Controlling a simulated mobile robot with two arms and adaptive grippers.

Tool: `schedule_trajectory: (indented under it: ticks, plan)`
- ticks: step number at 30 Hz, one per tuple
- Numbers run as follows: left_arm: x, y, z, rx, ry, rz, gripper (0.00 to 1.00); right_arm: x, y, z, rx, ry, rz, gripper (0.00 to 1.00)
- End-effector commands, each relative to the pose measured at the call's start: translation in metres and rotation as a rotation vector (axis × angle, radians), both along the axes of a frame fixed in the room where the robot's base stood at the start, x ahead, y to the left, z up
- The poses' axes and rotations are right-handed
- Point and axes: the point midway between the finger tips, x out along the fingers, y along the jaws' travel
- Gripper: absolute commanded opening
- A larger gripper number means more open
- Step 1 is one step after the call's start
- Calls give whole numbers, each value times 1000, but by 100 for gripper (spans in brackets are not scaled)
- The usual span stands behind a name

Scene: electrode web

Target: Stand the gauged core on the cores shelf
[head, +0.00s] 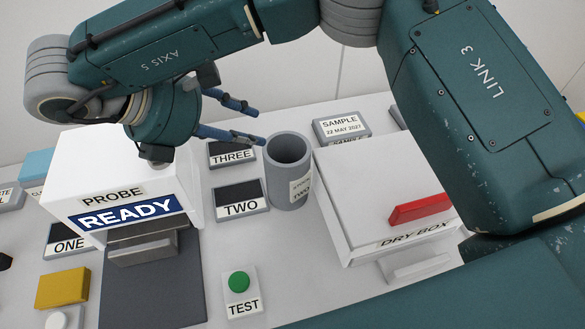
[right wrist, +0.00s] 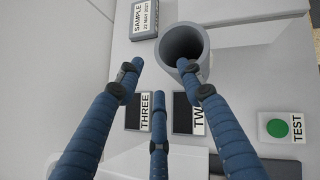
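No cores shelf is recognisable. My left gripper is not seen.
The white probe box (head: 70,185) reading READY stands left. The white dry box (head: 365,185) with a red handle is close right of the core. A green TEST button (head: 239,282) is in front. SAMPLE block (head: 342,127) stands behind; yellow block (head: 63,288) lies front left.

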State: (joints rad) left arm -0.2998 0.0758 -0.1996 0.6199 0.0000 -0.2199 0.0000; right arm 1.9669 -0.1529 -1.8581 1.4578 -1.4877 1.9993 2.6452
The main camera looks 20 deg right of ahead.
Motion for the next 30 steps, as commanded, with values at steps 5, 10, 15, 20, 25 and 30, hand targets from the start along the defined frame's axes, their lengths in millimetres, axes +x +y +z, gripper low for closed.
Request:
schedule_trajectory:
  ticks: [5,10,15,20,25,30]
  plan:
    - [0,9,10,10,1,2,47,8,-20,-18,-1,7,1,38]
    - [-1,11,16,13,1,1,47,13,-31,-32,0,5,2,38]
    - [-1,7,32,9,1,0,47,22,-44,-48,0,8,0,38]
    - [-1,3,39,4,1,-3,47,29,-56,-65,1,6,0,38]
    - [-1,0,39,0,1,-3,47,32,-60,-71,2,3,2,38]
    - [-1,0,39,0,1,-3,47,31,-60,-71,2,3,2,32]
